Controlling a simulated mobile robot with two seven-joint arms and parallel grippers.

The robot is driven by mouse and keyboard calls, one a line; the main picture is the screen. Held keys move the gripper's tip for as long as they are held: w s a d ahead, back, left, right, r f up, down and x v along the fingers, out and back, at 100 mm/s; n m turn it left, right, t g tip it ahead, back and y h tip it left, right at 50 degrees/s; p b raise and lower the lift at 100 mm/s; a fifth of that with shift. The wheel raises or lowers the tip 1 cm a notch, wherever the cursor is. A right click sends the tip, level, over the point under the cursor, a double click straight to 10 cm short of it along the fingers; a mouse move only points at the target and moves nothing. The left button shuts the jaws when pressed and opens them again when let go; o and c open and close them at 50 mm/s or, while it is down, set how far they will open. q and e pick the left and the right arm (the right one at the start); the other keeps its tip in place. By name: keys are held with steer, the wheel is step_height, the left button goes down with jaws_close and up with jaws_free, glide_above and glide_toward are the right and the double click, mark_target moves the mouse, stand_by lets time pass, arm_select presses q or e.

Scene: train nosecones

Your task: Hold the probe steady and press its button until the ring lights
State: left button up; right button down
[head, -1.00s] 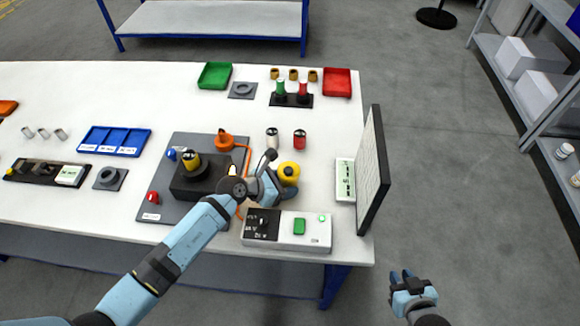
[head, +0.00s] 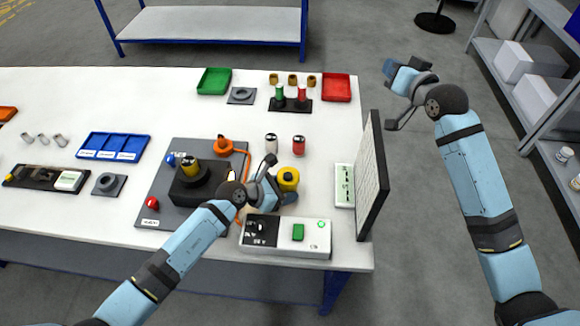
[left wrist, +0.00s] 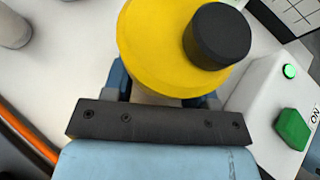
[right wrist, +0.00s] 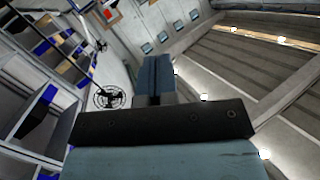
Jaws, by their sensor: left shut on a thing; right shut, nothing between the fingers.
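The probe (head: 288,176) has a wide yellow head, also in the left wrist view (left wrist: 150,50), with a black round cap (left wrist: 217,36) on top, likely its button. My left gripper (head: 279,194) is shut on the probe below the yellow head, near the table's front right. The fingers are partly hidden under the head. No lit ring shows on the probe. My right gripper (head: 396,72) is shut and empty, raised to the right of the table, well apart from the probe. Its wrist view shows only the room.
A white control box (head: 285,237) with a green button and a lit green lamp stands close in front of the probe. An upright dark-edged panel (head: 373,175) stands at the table's right edge, between the probe and my right arm. Red and grey cylinders (head: 299,146) stand behind.

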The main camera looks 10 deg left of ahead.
steer(key=a+r+n+g+y, duration=0.1)
steer(key=a+n+g, duration=0.1)
steer(key=a, duration=0.4)
steer(key=n+g+h, duration=0.5)
steer(key=n+g, duration=0.7)
steer(key=n, duration=0.2)
glide_above(287, 175)
steer(key=d, duration=0.3)
step_height(287, 175, down, 7)
steer(key=shift+d, duration=0.3)
steer(key=shift+f, duration=0.15)
steer(key=x, duration=0.8)
steer(key=d+x, duration=0.1)
steer(key=x, duration=0.3)
steer(key=shift+s+a+f, duration=0.1)
steer(key=shift+s+f, duration=0.05)
steer(key=shift+f, duration=0.85)
